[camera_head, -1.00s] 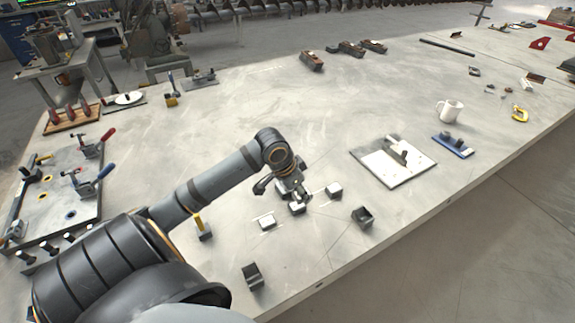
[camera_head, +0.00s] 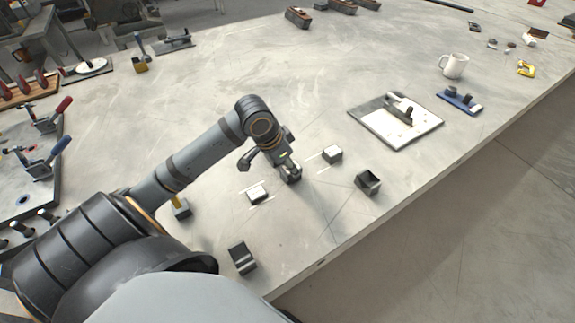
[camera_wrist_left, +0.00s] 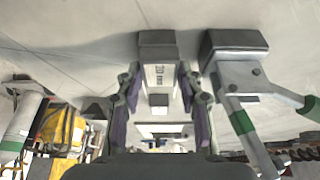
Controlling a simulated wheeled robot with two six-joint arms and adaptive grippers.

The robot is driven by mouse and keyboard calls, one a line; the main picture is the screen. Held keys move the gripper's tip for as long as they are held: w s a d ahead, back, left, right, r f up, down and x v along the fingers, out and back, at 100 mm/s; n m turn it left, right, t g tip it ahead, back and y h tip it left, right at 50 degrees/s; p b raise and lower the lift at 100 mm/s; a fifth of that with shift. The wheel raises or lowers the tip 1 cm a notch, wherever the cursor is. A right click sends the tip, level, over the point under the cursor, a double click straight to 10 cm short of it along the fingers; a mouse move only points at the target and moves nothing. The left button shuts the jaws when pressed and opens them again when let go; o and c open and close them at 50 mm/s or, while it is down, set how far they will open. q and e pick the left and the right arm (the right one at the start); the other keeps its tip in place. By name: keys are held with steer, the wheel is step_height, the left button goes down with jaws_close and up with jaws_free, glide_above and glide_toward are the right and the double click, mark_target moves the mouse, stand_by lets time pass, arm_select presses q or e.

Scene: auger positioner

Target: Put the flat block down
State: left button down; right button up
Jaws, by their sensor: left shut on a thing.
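My left gripper (camera_head: 291,174) is low over the table, between two small light-topped blocks. In the left wrist view its two purple-padded fingers (camera_wrist_left: 160,105) are closed on the flat block (camera_wrist_left: 160,75), a pale-faced piece between them. In the head view the gripper mostly hides this block, and I cannot tell whether it touches the table. One light-topped block (camera_head: 257,193) sits to the gripper's left and another (camera_head: 332,153) to its right, both near pale lines on the table. My right gripper is not in view.
Dark open holders stand at the right (camera_head: 368,182) and near the front edge (camera_head: 242,258). A pale plate with a dark fixture (camera_head: 425,130), a white mug (camera_head: 453,66) and a blue tool (camera_head: 459,101) lie farther right. The table's middle back is clear.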

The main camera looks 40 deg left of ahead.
arm_select(q)
steer(key=shift+s+d+r, duration=0.1)
steer(key=shift+s+r, duration=0.05)
steer(key=c, duration=1.1)
jaws_free()
steer(key=shift+o, duration=1.2)
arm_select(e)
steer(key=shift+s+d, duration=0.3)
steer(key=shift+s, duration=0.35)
